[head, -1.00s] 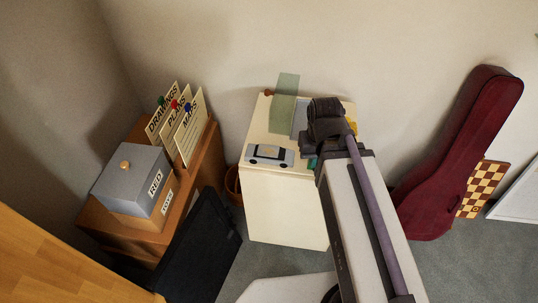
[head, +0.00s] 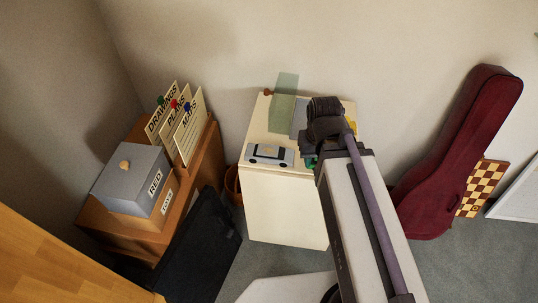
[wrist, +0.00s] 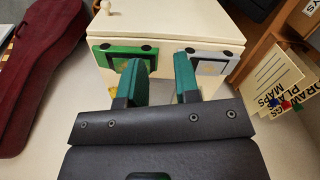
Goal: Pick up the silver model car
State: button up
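The silver model car (head: 270,155) lies on top of the cream cabinet (head: 285,205), near its front left corner in the head view. It also shows in the wrist view (wrist: 212,62), to the right of my gripper (wrist: 163,62). My gripper's two teal fingers are apart with nothing between them. The right finger is close to the silver car, partly in front of it; I cannot tell whether they touch. A green model car (wrist: 124,60) lies behind the left finger. In the head view my arm hides the fingers and most of the cabinet top's right side.
A translucent green panel (head: 284,100) stands at the back of the cabinet top. A brown unit (head: 205,160) with a grey box (head: 130,180) and upright folders (head: 190,128) stands left. A dark red instrument case (head: 462,150) leans on the wall right.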

jog(key=o, duration=1.3)
jog(key=n+t+y+b, duration=0.1)
jog(key=n+y+b, duration=0.3)
jog(key=n+b, duration=0.85)
send_near(270, 150)
jog(key=shift+w+f+m, duration=0.2)
jog(key=shift+f+m, duration=0.05)
jog(key=shift+f, duration=0.5)
jog(key=shift+a+r+n, duration=0.15)
jog(key=shift+a+n, duration=0.1)
jog(key=shift+n, duration=1.35)
jog(key=b+x, duration=1)
jog(key=x, duration=0.1)
jog(key=shift+b, duration=0.35)
jog(key=shift+s+r, duration=0.1)
jog(key=shift+r, duration=0.05)
jog(key=c, duration=1.1)
